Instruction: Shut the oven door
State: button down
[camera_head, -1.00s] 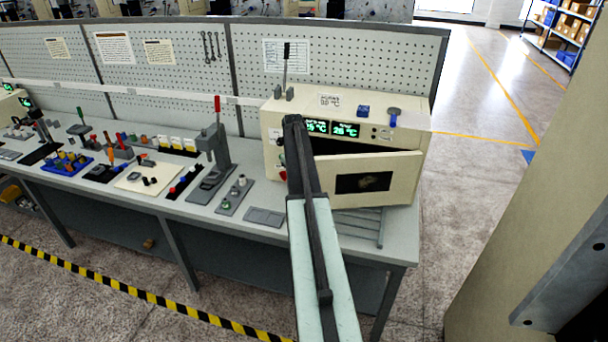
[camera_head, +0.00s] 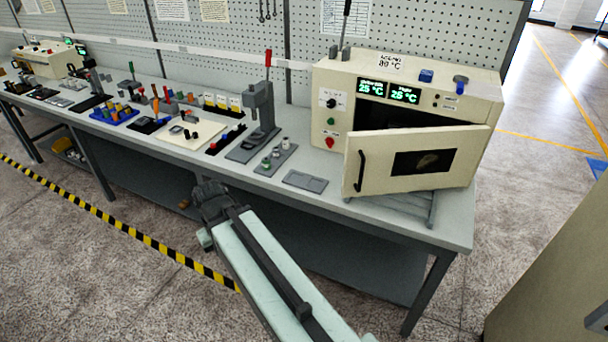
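The cream oven (camera_head: 335,88) stands at the right end of the grey workbench, with two green displays reading 25 °C. Its door (camera_head: 374,172) is partly open, swung out on its right side hinge, with a dark gap above and behind it. The door has a small dark window (camera_head: 425,162) and a black vertical handle (camera_head: 361,172) near its left edge. My gripper (camera_head: 208,194) is at the front of the bench, left of and below the door, apart from it. Its fingers are too dark and foreshortened to tell whether they are open.
A grey lever press (camera_head: 262,110), a small plate with green-topped parts (camera_head: 272,158) and a flat grey tray (camera_head: 305,181) stand left of the oven. A rack of grey bars (camera_head: 405,205) lies beneath the door. The floor in front of the bench is clear.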

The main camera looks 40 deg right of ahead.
aim_at(377, 162)
jog(key=z, duration=0.65)
jog(key=i, duration=0.7)
jog(key=u, duration=1.5)
